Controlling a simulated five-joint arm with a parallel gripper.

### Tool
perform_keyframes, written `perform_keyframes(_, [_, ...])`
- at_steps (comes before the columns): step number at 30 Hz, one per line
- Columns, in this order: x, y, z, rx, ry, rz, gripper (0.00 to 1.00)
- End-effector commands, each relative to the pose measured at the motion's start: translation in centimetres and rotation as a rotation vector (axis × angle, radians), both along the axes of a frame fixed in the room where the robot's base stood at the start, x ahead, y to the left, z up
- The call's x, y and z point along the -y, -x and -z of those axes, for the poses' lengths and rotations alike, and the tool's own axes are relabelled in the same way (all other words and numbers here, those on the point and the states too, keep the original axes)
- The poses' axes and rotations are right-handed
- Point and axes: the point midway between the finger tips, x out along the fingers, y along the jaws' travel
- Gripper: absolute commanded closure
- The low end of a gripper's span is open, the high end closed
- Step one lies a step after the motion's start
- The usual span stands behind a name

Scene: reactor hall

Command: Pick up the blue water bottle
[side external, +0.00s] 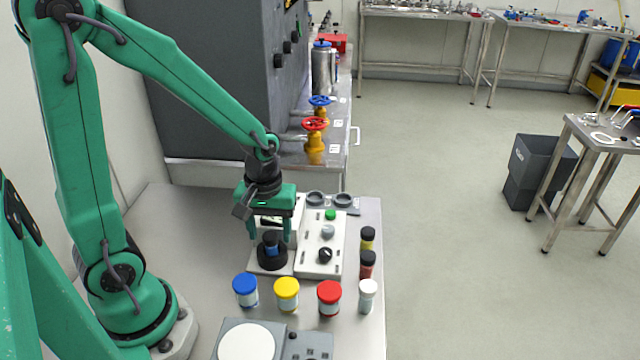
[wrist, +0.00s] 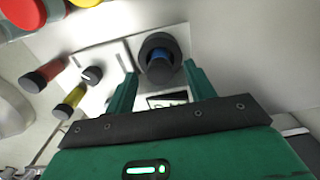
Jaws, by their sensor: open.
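No plain blue water bottle is clear to me. A small blue piece with a black top (side external: 272,249) stands upright in a round black base. In the wrist view its blue part (wrist: 159,57) shows inside the dark ring. My gripper (side external: 270,235) points down over it. The open fingers (wrist: 160,70) lie to either side of it in the picture; whether they touch it I cannot tell. A jar with a blue lid (side external: 245,291) stands at the front left of the jar row. A silver flask with a blue cap (side external: 321,66) stands on the back bench.
A yellow-lidded jar (side external: 287,292), a red-lidded jar (side external: 329,296) and a white vial (side external: 368,295) stand in front. Black-capped vials (side external: 367,264) stand at the right. A white control panel (side external: 322,252) adjoins the black base. A scale (side external: 248,343) is at the front.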

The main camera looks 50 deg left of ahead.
Motion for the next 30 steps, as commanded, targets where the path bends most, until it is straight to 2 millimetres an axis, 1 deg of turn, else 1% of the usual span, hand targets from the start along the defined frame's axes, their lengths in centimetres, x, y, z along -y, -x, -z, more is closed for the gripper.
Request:
perform_keyframes(3, [0.0, 0.0, 1.2, -0.003, 0.000, 0.000, 0.46])
perform_keyframes(8, [0.0, 0.0, 2.1, -0.001, 0.000, 0.000, 0.46])
perform_keyframes(25, [0.0, 0.0, 2.3, 0.001, 0.000, 0.000, 0.46])
perform_keyframes(29, [0.0, 0.0, 2.3, 0.001, 0.000, 0.000, 0.71])
perform_keyframes(30, [0.0, 0.0, 2.3, 0.001, 0.000, 0.000, 0.79])
